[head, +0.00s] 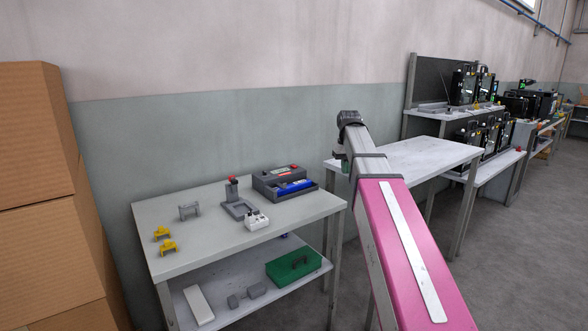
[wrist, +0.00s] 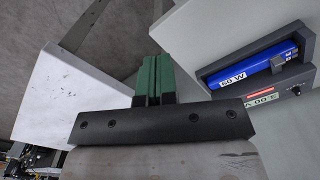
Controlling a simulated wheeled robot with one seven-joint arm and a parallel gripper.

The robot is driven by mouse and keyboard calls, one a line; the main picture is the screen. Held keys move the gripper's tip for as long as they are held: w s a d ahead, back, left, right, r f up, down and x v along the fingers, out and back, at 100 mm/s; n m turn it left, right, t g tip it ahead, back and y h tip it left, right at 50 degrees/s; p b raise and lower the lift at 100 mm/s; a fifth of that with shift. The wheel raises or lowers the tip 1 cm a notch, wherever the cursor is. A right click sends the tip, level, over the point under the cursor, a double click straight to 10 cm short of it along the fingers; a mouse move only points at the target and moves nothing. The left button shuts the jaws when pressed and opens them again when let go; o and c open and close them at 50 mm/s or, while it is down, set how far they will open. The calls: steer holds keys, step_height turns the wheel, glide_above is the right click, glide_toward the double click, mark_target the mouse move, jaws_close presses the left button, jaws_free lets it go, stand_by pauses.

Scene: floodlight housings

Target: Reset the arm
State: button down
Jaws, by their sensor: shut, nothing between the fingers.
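My gripper (wrist: 153,80) shows in the wrist view with its green fingers together and nothing between them. In the head view, my pink and grey arm reaches up from the lower right. There the gripper (head: 346,168) is mostly hidden behind the arm's end, near the gap between the two tables. The wrist view shows the grey device (wrist: 285,92) with a blue block marked "60 W" (wrist: 250,68) in its recess, to the right of the fingers and apart from them.
The near table (head: 170,225) holds yellow brackets (head: 167,247), a grey bracket (head: 189,211), a grey stand (head: 238,208), a white part (head: 257,220) and the grey device (head: 285,183). A green case (head: 293,268) sits on its lower shelf. Cardboard boxes (head: 35,190) stand left. The second table (head: 420,155) is bare.

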steer(key=s+f, duration=0.7)
steer(key=f, duration=0.5)
steer(key=s+f, duration=0.7)
steer(key=f, duration=0.6)
steer(key=s+f+m, duration=0.1)
steer(key=s+f, duration=0.6)
steer(key=f, duration=0.5)
steer(key=shift+a+f, duration=0.15)
steer(key=shift+f, duration=0.1)
steer(key=shift+w, duration=0.15)
